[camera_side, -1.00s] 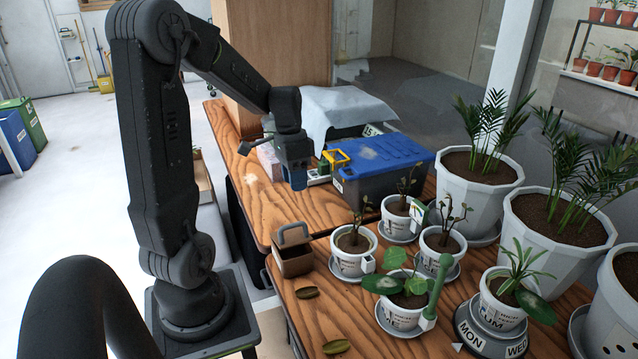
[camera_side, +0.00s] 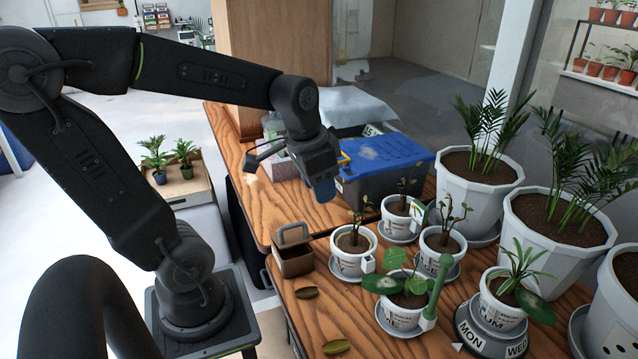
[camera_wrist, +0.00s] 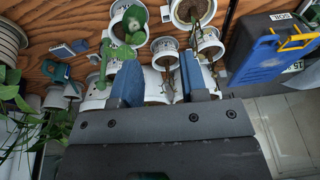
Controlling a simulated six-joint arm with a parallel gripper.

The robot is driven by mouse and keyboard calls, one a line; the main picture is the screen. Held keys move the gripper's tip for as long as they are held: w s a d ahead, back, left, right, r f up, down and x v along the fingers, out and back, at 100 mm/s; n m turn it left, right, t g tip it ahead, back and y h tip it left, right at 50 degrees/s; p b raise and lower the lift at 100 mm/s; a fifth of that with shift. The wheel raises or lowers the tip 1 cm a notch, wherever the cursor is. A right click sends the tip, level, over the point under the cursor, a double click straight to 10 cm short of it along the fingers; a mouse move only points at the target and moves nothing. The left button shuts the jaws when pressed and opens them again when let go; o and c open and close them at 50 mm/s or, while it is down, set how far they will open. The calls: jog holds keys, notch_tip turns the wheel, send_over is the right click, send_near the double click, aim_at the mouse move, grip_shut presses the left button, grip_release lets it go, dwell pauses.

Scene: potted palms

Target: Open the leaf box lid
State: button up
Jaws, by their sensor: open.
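A small brown box (camera_side: 293,256) with an arched grey handle stands at the left edge of the wooden bench in the side view. It looks like the leaf box, and its top appears covered. I cannot make it out in the wrist view. Two loose leaves (camera_side: 307,293) lie in front of it. My gripper (camera_side: 322,190) hangs above the bench, higher than the brown box, in front of the blue-lidded bin. In the wrist view, its blue fingers (camera_wrist: 160,75) are apart with nothing held between them; pots show beyond them.
A grey bin with a shut blue lid (camera_side: 385,152) and yellow latch stands behind my gripper; its label reads SOIL in the wrist view (camera_wrist: 270,50). Several small potted plants (camera_side: 352,245) crowd right of the brown box. Large palms (camera_side: 480,170) stand farther right.

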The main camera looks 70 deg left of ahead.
jog(key=shift+d, duration=0.15)
jog(key=shift+c, duration=0.9)
jog(key=f+m+g+y, duration=0.1)
jog(key=f+m, duration=0.1)
jog(key=f, duration=0.1)
jog(key=s+f+m+g+y, duration=0.1)
jog(key=f+m+g, duration=0.1)
jog(key=f, duration=0.1)
jog(key=f+m+g+y, duration=0.1)
jog(key=f+m, duration=0.1)
jog(key=shift+s+d+f+g, duration=0.25)
jog(key=shift+d+f+g, duration=0.05)
jog(key=shift+f+g, duration=0.1)
grip_shut()
notch_tip(320, 180, down, 8)
jog(key=w+m+t+y, duration=0.2)
jog(key=m+y, duration=0.7)
jog(key=m, duration=0.3)
jog(key=shift+a+r+x, duration=0.2)
jog(key=shift+r+x, duration=0.15)
jog(key=shift+x, duration=1.9)
jog(key=shift+a+r+x, duration=0.2)
jog(key=shift+r+x, duration=0.2)
jog(key=shift+x, duration=1.85)
jog(key=shift+a+r+x, duration=0.2)
jog(key=shift+r+x, duration=0.15)
jog(key=shift+x, duration=1.9)
